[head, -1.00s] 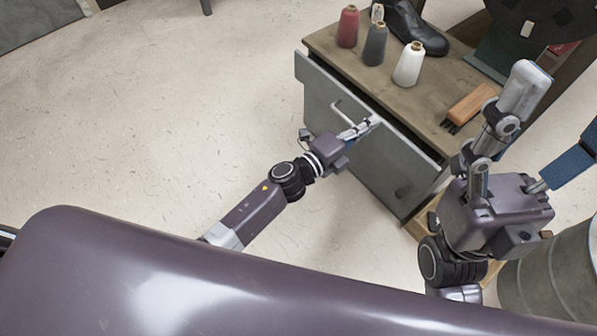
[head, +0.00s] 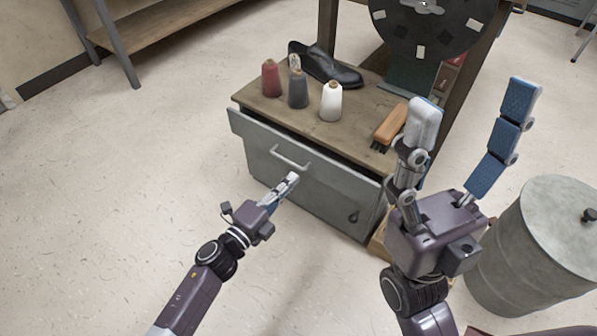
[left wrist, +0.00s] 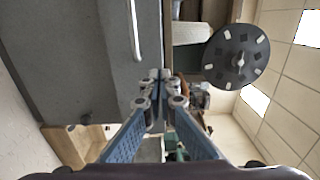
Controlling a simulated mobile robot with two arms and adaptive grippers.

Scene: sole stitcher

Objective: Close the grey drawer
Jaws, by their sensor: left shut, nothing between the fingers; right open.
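The grey drawer (head: 268,160) stands partly pulled out of a wooden-topped cabinet in the head view; a dark gap shows behind its top edge. Its light bar handle (head: 291,158) is on the front panel. The grey front (left wrist: 85,60) also fills the upper left of the left wrist view, with the handle (left wrist: 134,30) at its top. My left gripper (head: 292,178) is shut and empty, close in front of the drawer panel, just below the handle; I cannot tell whether it touches. My right gripper (head: 475,100) is open and empty, right of the cabinet.
On the cabinet top (head: 352,128) stand red (head: 271,79), grey (head: 298,90) and white (head: 331,101) thread spools, a black shoe (head: 330,67) and a brush (head: 390,125). A metal drum (head: 530,245) stands at the right. The floor left of the cabinet is clear.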

